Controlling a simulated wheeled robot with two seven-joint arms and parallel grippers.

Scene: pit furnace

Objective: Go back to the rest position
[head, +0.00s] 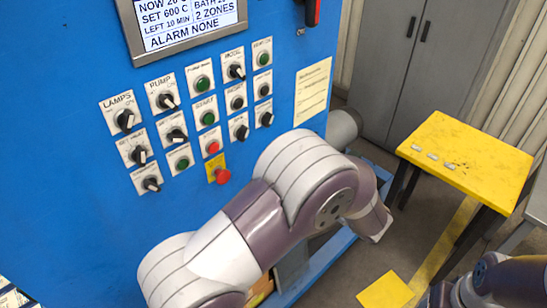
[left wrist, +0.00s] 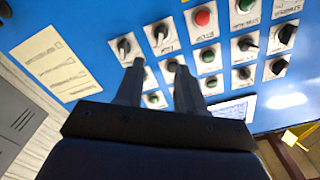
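My left arm (head: 255,225) reaches across the lower front of the blue control panel (head: 60,110) in the head view; its gripper cannot be made out there. In the left wrist view my left gripper (left wrist: 155,66) has two black fingers standing apart, with nothing seen between them. The fingers point toward the panel's knobs and buttons, which show beyond the tips; I cannot tell the exact distance. Part of my right arm (head: 505,280) shows at the lower right corner of the head view. A dark end part shows there, cut by the lower edge, so its fingers are unclear.
A yellow table (head: 475,150) with several small pale pieces stands at the right. A grey cabinet (head: 410,50) is behind it. The panel carries a screen (head: 190,22), several knobs, a red emergency button (head: 223,177) and a paper note (head: 312,90). Floor shows between panel and table.

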